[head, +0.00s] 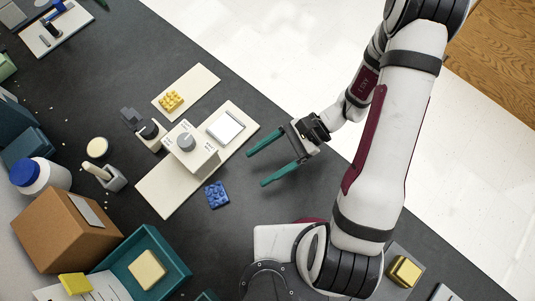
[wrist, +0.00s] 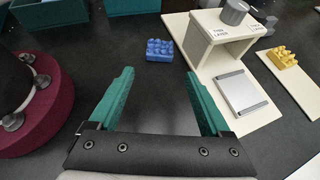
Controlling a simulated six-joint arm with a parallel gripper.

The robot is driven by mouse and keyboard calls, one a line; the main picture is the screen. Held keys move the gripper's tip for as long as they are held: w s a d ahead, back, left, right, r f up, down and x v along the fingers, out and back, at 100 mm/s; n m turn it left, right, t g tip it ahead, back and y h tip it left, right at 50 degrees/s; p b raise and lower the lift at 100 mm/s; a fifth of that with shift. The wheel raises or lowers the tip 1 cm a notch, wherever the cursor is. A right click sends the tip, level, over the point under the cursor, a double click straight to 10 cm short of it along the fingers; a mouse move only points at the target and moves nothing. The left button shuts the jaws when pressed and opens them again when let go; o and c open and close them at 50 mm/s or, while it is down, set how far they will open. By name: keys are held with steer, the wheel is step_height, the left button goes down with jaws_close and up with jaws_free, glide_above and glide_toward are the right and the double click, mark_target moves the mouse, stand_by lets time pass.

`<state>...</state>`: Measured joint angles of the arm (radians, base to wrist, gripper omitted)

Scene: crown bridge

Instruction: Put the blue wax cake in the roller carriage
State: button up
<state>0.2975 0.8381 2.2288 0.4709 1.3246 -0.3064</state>
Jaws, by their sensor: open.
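The blue wax cake (head: 216,194), a small studded block, lies on the dark bench just off the near edge of the cream board. It also shows in the wrist view (wrist: 159,50), ahead of and between my fingertips. What looks like the roller carriage (head: 225,127), a flat pale-grey plate with raised side rails, sits on the cream board beside the bridge. It shows at right in the wrist view (wrist: 241,92) with nothing on it. My gripper (head: 256,169) is open and empty, its two green fingers pointing toward the blue cake but apart from it.
A cream bridge block (head: 190,148) with a grey knob stands on the board (head: 165,195). A yellow studded cake (head: 171,100) lies on a separate cream plate. A teal tray (head: 170,260) and a cardboard box (head: 65,230) stand lower left. Bench around the blue cake is clear.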

steer(key=shift+d+r, duration=0.15)
steer(key=shift+r, duration=0.3)
step_height(320, 180, up, 10)
steer(key=s+d+n+h, duration=0.1)
steer(key=s+n+h, duration=0.1)
steer(key=n+h, duration=0.3)
steer(key=shift+s+d+f+t, duration=0.15)
steer(key=shift+s+d+t, duration=0.15)
steer(key=shift+d, duration=0.1)
steer(key=shift+o, duration=0.2)
steer(key=s+d+r+n+t+h, duration=0.2)
steer(key=s+d+r+t+h, duration=0.2)
steer(key=s+r, duration=0.1)
steer(key=shift+r+n+h, duration=0.3)
steer(key=shift+r+n, duration=0.1)
